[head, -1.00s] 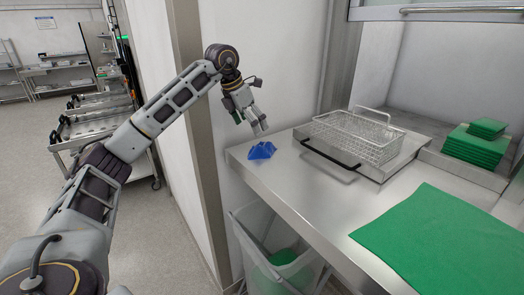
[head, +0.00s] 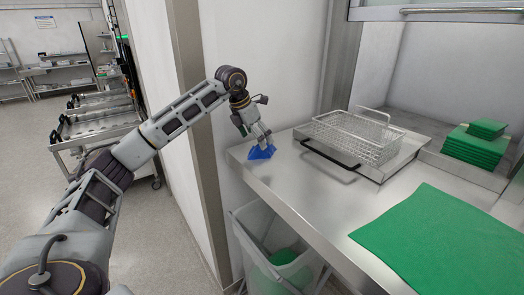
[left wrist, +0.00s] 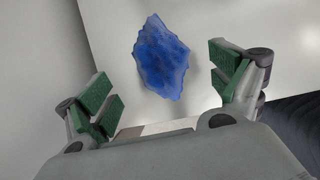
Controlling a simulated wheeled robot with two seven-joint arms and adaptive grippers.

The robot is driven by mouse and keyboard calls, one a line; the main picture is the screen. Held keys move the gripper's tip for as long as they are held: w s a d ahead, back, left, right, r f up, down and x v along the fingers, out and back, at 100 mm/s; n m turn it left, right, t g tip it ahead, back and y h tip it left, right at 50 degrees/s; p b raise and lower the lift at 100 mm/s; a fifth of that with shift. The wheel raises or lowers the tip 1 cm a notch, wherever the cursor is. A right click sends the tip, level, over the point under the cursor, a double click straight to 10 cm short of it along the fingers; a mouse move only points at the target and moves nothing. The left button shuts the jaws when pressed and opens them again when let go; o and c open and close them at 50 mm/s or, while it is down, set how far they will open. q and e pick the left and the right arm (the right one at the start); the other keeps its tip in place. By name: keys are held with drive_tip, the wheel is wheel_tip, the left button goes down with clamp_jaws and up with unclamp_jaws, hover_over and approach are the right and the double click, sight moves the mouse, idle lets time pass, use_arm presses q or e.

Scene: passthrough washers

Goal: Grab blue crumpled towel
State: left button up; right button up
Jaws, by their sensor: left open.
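The blue crumpled towel (head: 261,152) lies on the metal counter near its left end in the head view. In the left wrist view the towel (left wrist: 161,57) sits ahead of and between the fingers, a little beyond the green pads. My left gripper (head: 258,139) is just above the towel and partly in front of it in the head view. In the left wrist view the left gripper (left wrist: 165,95) is open with nothing between its pads. My right gripper is not in view.
A wire basket (head: 352,137) with a black handle stands right of the towel on the counter (head: 318,195). A green cloth (head: 440,235) lies at the front right, and folded green towels (head: 474,150) are stacked behind. A white bin (head: 245,245) stands below the counter. The wall is close behind the gripper.

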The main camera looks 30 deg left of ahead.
use_arm(q)
drive_tip(key=x, duration=0.3)
drive_tip(key=shift+w+f+p, duration=0.15)
drive_tip(key=shift+f+p, duration=0.1)
drive_tip(key=shift+p, duration=0.15)
drive_tip(key=shift+w+d+f, duration=0.1)
drive_tip(key=shift+w+f, duration=0.1)
drive_tip(key=shift+f, duration=0.3)
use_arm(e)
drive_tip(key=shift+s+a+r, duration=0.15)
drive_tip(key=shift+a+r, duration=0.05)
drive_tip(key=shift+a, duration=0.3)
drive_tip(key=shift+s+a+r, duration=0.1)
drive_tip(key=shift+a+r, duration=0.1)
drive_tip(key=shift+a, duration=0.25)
use_arm(q)
drive_tip(key=shift+c, duration=0.3)
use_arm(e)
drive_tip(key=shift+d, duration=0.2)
